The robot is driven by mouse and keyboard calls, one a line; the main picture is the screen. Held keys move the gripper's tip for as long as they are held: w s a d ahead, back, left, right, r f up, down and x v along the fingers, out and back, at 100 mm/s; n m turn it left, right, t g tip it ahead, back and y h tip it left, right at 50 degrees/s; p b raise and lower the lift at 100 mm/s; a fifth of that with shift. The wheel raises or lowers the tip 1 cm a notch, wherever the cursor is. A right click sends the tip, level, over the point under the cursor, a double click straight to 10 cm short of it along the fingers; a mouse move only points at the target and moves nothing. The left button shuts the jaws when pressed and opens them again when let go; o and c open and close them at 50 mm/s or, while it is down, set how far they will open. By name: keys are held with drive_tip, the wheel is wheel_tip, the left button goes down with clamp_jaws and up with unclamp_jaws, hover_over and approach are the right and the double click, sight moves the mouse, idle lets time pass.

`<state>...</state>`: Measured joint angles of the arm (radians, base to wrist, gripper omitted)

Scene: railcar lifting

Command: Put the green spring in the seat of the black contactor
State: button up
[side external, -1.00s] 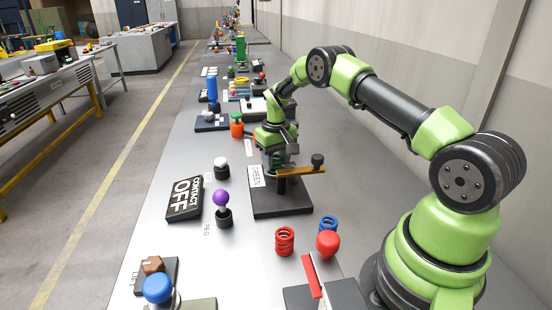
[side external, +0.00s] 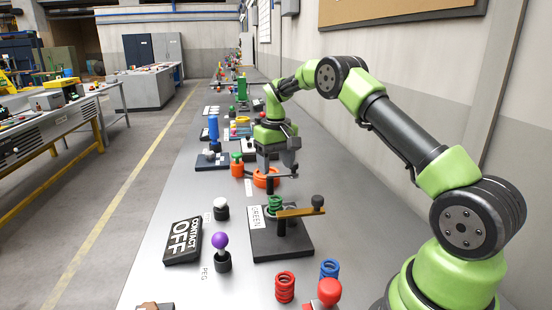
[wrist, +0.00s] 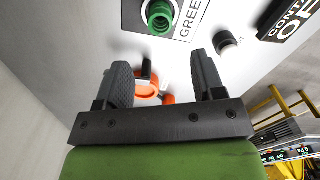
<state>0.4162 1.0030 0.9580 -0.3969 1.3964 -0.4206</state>
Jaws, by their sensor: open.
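The green spring (side external: 275,204) stands upright on the black contactor (side external: 283,246), at the left end of its brass-coloured arm (side external: 300,211), beside the white GREEN label. In the wrist view the spring (wrist: 159,16) sits on the dark base near the top edge, apart from my fingers. How deep it is seated cannot be told. My gripper (side external: 279,175) is open, above and behind the spring in the side view. In the wrist view its two fingers (wrist: 160,64) are spread with no spring between them.
An orange ring-shaped part (side external: 266,178) lies below my gripper. A red spring (side external: 285,287), a blue spring (side external: 329,268) and a red ball (side external: 329,291) are in front. The CONTACT OFF sign (side external: 183,241) and a purple-topped peg (side external: 221,250) stand left.

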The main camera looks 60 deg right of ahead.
drive_tip(key=s+a+r+t, duration=0.2)
drive_tip(key=s+a+r, duration=0.3)
drive_tip(key=r, duration=0.4)
drive_tip(key=s+a+r+t, duration=0.2)
drive_tip(key=s+a+r, duration=0.2)
drive_tip(key=a+r, duration=0.4)
drive_tip(key=s+a+t+y, duration=0.1)
drive_tip(key=s+a, duration=0.2)
drive_tip(key=s, duration=0.5)
drive_tip(key=s+a+t+y, duration=0.1)
drive_tip(key=s+a+t, duration=0.1)
drive_tip(key=s+a, duration=0.2)
drive_tip(key=s, duration=0.3)
drive_tip(key=shift+s+f+n, duration=0.3)
drive_tip(key=shift+s+f, duration=0.05)
drive_tip(key=shift+c, duration=0.3)
